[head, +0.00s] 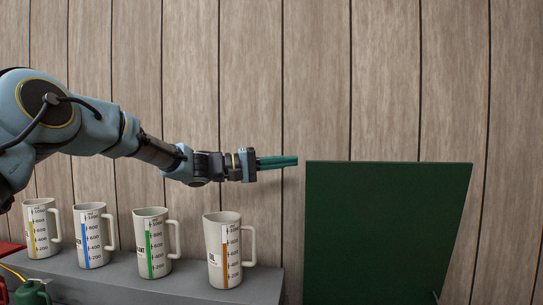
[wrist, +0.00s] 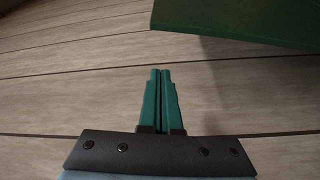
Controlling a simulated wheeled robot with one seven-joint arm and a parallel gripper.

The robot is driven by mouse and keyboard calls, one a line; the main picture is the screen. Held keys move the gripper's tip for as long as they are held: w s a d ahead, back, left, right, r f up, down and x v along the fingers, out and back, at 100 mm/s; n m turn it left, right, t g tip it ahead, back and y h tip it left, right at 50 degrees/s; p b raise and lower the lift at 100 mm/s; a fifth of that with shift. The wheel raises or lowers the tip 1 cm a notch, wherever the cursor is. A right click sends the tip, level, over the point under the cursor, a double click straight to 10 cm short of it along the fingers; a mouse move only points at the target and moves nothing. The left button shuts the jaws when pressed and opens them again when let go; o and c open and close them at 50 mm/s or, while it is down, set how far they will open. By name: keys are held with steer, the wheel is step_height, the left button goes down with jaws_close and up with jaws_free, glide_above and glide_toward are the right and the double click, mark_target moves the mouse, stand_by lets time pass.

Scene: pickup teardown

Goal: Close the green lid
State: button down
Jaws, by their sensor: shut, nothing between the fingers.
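The green lid (head: 385,232) stands raised, nearly upright, at the right of the head view in front of the wood-panelled wall. Its lower edge is out of the picture. In the wrist view part of the lid (wrist: 245,22) shows at the top right. My gripper (head: 297,160) is just left of the lid's upper left corner, at about the height of its top edge. Its teal fingers (wrist: 160,72) are shut together with nothing between them. A small gap shows between the fingertips and the lid.
Several measuring jugs with coloured scales, the closest to the lid being the brown-scaled jug (head: 229,250), stand on a grey shelf (head: 180,288) below my arm. A green can (head: 32,292) is at the lower left. The wall (head: 320,80) above the lid is clear.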

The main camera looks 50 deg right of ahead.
steer(key=s+p, duration=0.2)
steer(key=s+a+p, duration=0.1)
steer(key=s, duration=0.1)
steer(key=shift+a+f, duration=0.1)
steer(key=shift+f, duration=0.2)
steer(key=shift+f, duration=0.1)
